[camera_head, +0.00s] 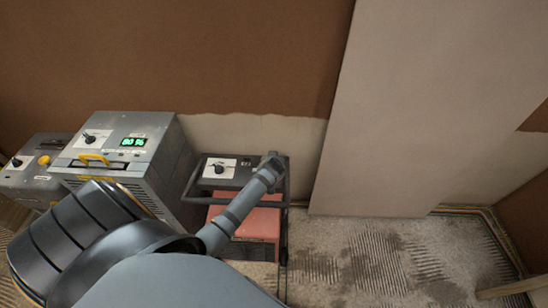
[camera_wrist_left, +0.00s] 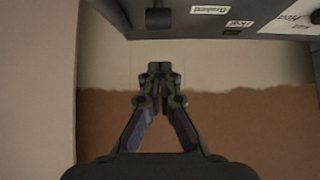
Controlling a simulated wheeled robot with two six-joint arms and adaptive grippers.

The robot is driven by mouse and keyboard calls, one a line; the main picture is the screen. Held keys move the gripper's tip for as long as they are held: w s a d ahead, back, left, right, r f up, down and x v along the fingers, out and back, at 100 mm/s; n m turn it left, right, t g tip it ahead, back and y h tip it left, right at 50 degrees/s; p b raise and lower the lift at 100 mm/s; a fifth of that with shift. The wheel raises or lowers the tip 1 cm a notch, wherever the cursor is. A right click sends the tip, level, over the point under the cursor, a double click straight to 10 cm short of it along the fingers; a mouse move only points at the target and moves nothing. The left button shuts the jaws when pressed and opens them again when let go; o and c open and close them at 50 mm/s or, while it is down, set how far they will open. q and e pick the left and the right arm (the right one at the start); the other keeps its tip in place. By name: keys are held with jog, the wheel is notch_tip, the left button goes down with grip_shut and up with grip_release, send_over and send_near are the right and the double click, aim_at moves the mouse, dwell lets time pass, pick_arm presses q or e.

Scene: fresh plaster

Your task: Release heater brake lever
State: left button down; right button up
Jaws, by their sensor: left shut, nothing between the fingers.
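The heater (camera_head: 245,222) has a pinkish-red body, a dark top panel and a dark tube frame. It stands on the floor near the middle of the head view. My left arm reaches across its front, and its far end (camera_head: 270,165) is at the heater's upper right corner. In the left wrist view, my left gripper (camera_wrist_left: 160,72) is shut and empty. A dark labelled panel (camera_wrist_left: 262,18), seen upside down, is above the fingertips, apart from them. I cannot make out the brake lever in either view. My right gripper is not in view.
A grey machine (camera_head: 150,135) with a green display and yellow handle stands left of the heater. A smaller grey box (camera_head: 35,165) is at far left. A large plasterboard (camera_head: 430,100) leans on the wall at right. The floor (camera_head: 370,255) right of the heater is open.

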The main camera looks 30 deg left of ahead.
pick_arm(q)
jog(key=s+d+b, duration=0.1)
jog(key=s+d, duration=0.2)
jog(key=s, duration=0.3)
jog(key=shift+d+f, duration=0.25)
jog(key=shift+f, duration=0.15)
